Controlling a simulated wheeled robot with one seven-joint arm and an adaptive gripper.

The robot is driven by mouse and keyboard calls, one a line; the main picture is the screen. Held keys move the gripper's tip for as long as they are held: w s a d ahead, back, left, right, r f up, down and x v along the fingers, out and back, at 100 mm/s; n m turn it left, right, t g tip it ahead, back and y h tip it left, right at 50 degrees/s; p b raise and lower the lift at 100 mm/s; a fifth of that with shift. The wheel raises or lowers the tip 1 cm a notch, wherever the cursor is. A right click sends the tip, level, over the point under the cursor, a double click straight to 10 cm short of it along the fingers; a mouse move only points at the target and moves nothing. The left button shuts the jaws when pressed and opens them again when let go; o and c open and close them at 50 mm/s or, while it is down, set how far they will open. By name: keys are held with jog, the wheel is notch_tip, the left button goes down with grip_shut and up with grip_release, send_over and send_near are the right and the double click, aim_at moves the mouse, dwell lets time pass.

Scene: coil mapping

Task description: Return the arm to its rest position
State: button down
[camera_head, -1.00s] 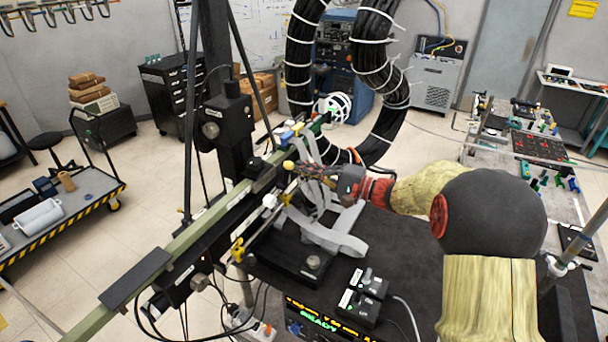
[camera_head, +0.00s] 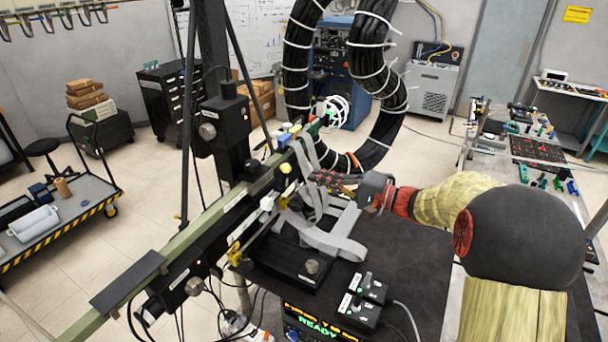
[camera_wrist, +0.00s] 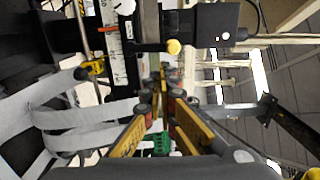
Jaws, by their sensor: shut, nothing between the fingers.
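My arm reaches in from the lower right of the head view, over the dark table (camera_head: 415,262). My gripper (camera_head: 316,177) points left toward the green beam (camera_head: 205,222) of the measuring rig, beside the grey ribbon straps (camera_head: 330,240). In the wrist view my gripper (camera_wrist: 160,100) shows its yellow fingers drawn together at the tips, with nothing held between them. A yellow knob (camera_wrist: 173,47) of the rig lies just beyond the fingertips there. From the head view I cannot tell whether the fingertips touch the straps.
A black switch box (camera_head: 362,300) and a display reading READY (camera_head: 318,325) sit at the table's front. A cluttered bench (camera_head: 540,150) stands at right.

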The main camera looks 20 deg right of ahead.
jog(key=v, duration=0.6)
jog(key=s+a+f+m+g+h, duration=0.2)
jog(key=s+f+g, duration=0.15)
jog(key=f, duration=0.55)
jog(key=s+a+f+n+g+h+b, duration=0.1)
jog(key=s+a+f+n+h+b, duration=0.1)
jog(key=s+f+b, duration=0.3)
jog(key=s+a+f+n+g+h+b, duration=0.1)
jog(key=s+a+f+n+h+b, duration=0.1)
jog(key=s+f+n+h+b, duration=0.3)
jog(key=s+a+f+n+g+h+b, duration=0.1)
jog(key=s+a+f+n+h+b, duration=0.2)
jog(key=s+f+b, duration=0.4)
jog(key=shift+s+n+h+b, duration=0.3)
jog(key=shift+s+h+b, duration=0.4)
jog(key=shift+s+b, duration=2.75)
jog(key=shift+s+a+p, duration=0.15)
jog(key=shift+s+p, duration=0.95)
